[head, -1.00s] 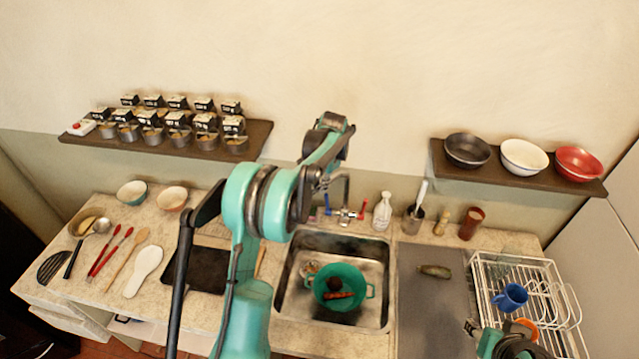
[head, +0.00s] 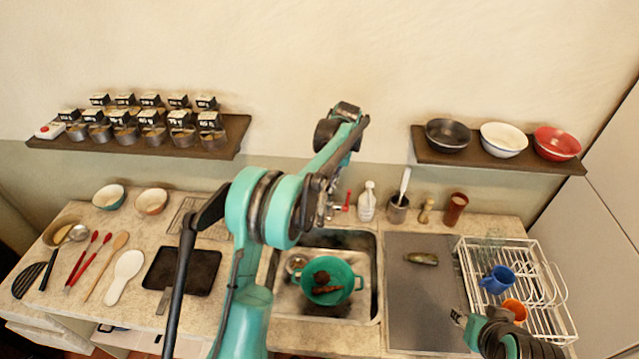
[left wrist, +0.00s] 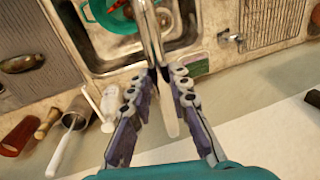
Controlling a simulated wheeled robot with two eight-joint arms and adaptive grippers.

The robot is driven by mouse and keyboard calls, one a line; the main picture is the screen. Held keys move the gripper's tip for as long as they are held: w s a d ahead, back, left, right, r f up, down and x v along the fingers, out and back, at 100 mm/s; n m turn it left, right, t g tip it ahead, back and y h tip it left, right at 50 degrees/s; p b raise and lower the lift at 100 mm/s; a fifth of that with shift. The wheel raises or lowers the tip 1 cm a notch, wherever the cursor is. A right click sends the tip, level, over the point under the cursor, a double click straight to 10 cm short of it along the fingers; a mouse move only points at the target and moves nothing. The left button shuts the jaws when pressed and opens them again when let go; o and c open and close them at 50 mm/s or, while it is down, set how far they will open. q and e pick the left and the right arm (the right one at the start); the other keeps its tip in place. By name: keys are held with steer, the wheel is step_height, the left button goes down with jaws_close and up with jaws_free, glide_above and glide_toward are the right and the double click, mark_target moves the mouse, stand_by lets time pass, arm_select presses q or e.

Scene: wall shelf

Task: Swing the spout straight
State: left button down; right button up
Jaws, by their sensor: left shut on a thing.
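The metal spout (left wrist: 148,25) shows in the left wrist view as a shiny tube reaching over the sink (left wrist: 185,42). My left gripper (left wrist: 161,76) is shut on it, with the fingers on either side near its base end. In the head view my left gripper (head: 328,208) is at the back edge of the sink (head: 352,243), and my arm hides most of the tap. One red tap handle (head: 346,201) shows just right of it. My right gripper (head: 460,318) is low at the right, beside the dish rack; its fingers are too small to read.
A green colander (head: 345,290) with food sits in the sink. A white soap bottle (head: 366,203), a utensil cup (head: 397,210) and a brown cup (head: 455,208) stand right of the tap. A white dish rack (head: 545,310) holds mugs. Shelves (head: 232,140) hang above.

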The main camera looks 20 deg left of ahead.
arm_select(q)
steer(key=shift+w+d+n, duration=0.1)
steer(key=shift+d+n, duration=0.2)
steer(key=c, duration=1.4)
jaws_free()
steer(key=r, duration=0.4)
steer(key=d+r, duration=0.1)
steer(key=r, duration=0.3)
steer(key=d+r, duration=0.1)
steer(key=r, duration=0.2)
steer(key=shift+w+d+r, duration=0.15)
steer(key=shift+w+r, duration=0.15)
steer(key=shift+r, duration=0.1)
